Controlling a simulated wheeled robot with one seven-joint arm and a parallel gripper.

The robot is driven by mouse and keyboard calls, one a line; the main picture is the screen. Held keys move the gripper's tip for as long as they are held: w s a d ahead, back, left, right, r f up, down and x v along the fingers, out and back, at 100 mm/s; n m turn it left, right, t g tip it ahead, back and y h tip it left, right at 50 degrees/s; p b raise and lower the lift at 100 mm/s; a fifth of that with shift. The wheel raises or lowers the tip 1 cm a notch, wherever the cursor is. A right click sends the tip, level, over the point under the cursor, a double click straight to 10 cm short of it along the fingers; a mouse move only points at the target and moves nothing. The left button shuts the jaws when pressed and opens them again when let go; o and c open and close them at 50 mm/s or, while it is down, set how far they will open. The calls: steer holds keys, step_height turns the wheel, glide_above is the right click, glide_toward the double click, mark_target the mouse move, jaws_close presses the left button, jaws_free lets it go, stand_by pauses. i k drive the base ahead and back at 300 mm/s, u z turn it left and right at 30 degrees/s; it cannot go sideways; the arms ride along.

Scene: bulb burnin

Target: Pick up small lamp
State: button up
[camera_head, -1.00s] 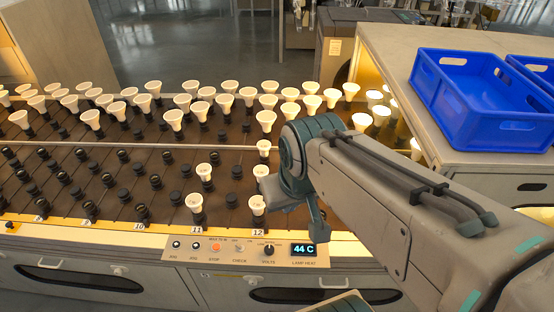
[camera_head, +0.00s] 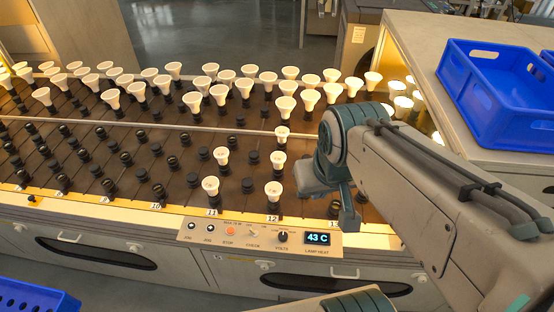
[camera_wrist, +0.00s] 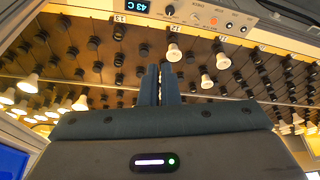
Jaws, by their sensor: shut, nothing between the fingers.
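Several white lamps stand in dark sockets on the rack. Near the front are smaller-looking lamps: one by label 11 (camera_head: 210,186), one by label 12 (camera_head: 273,189), and others behind them (camera_head: 221,156) (camera_head: 279,161). In the wrist view, lamps (camera_wrist: 174,52) (camera_wrist: 222,61) show beyond the fingers. My gripper (camera_wrist: 160,72) is shut and empty, its two fingers together, pointing toward the rack. In the head view its fingers cannot be made out behind my arm, which is right of the label 12 lamps.
The rack's front has a control panel (camera_head: 260,236) reading 43 C. A blue crate (camera_head: 497,100) stands on the right counter (camera_head: 420,45); another blue crate (camera_head: 35,298) shows at the lower left. Many front sockets are empty. Taller lamps crowd the back rows.

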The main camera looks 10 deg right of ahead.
mark_target(278, 158)
steer(key=z, duration=2.6)
steer(key=k, duration=1.45)
steer(key=u, duration=1.65)
steer(key=i, duration=1)
